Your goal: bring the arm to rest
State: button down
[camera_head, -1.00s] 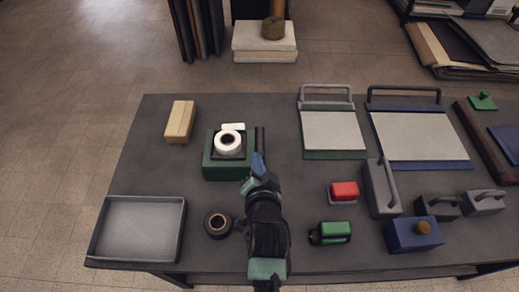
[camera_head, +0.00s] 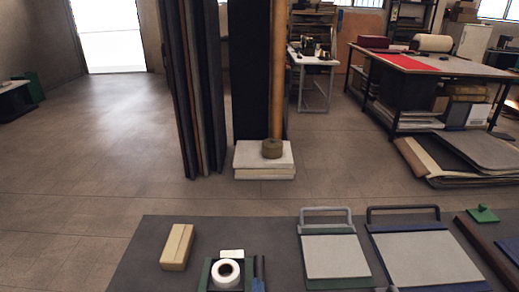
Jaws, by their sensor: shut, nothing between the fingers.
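My gripper and arm are not in view; the picture ends at the bottom on the far part of the dark worktable (camera_head: 160,235). A dark, thin upright piece with a blue lower part (camera_head: 258,270) shows at the bottom edge, beside a green holder (camera_head: 208,270) with a white roll (camera_head: 226,272). The lower part of both is cut off.
A tan block (camera_head: 177,247) lies at the table's left. Two handled boards (camera_head: 334,256) (camera_head: 428,259) lie to the right. Tall dark panels (camera_head: 205,100) and a white stack (camera_head: 264,160) stand behind the table. Open floor (camera_head: 90,180) lies at left.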

notch_tip(320, 180, up, 36)
jog(key=w+n+t, duration=0.2)
jog(key=n+t, duration=0.2)
jog(key=t, duration=0.3)
jog(key=s+r+n+t, duration=0.1)
jog(key=s+r+t, duration=0.2)
jog(key=s+r, duration=0.4)
jog(key=s+r+n+t+h+p, duration=0.1)
jog(key=s+r, duration=0.7)
jog(key=r, duration=0.8)
jog(key=shift+s+d+n+t, duration=0.15)
jog(key=shift+n+t, duration=0.55)
jog(key=shift+t, duration=0.5)
